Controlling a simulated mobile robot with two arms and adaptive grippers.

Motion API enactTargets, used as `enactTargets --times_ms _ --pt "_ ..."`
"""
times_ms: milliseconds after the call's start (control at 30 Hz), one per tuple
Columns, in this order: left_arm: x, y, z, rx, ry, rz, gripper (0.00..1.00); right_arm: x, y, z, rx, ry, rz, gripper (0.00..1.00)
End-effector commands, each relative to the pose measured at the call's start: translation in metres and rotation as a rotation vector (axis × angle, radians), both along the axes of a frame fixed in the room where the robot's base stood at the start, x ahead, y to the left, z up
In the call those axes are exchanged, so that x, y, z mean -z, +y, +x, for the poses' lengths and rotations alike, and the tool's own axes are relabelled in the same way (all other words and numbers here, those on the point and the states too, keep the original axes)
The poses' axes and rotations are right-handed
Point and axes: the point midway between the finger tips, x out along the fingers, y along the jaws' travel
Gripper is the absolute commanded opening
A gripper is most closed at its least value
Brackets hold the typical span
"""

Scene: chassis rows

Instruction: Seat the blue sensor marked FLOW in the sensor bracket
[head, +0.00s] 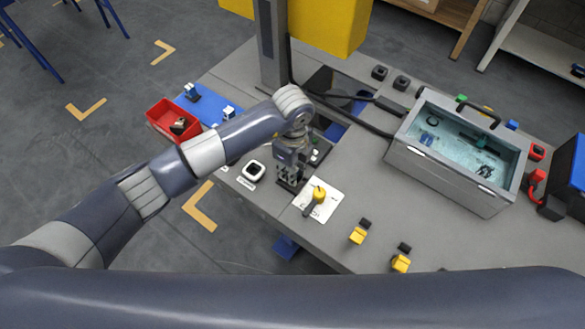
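My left gripper (291,172) points down over the table near its front edge; its fingers are small and partly hidden by my wrist, so I cannot tell whether they are open or hold anything. A dark block or fixture (290,188) sits directly below it; I cannot tell whether this is the sensor bracket. Two small white-and-blue parts, one at the back (191,92) and one nearer (228,112), sit on or beside a blue mat (207,105). No FLOW marking is readable, so I cannot pick out that sensor. My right gripper is out of view.
A white card (330,208) with a yellow-topped tool (317,195) lies right of my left gripper. A white-rimmed black part (253,171) lies left. A red bin (166,113) stands at the left edge, a grey open case (450,174) at right. Yellow-and-black parts (357,235) lie in front.

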Motion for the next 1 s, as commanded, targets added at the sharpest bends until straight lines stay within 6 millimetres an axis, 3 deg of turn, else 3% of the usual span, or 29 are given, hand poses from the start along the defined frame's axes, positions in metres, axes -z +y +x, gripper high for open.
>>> enactTargets --times_ms 467,1000 --pt "0.002 0.0 0.0 0.0 0.0 0.0 0.0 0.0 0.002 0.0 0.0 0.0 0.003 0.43" --pt "0.018 0.0 0.0 0.001 0.001 0.001 0.0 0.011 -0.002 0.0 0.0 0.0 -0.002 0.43"
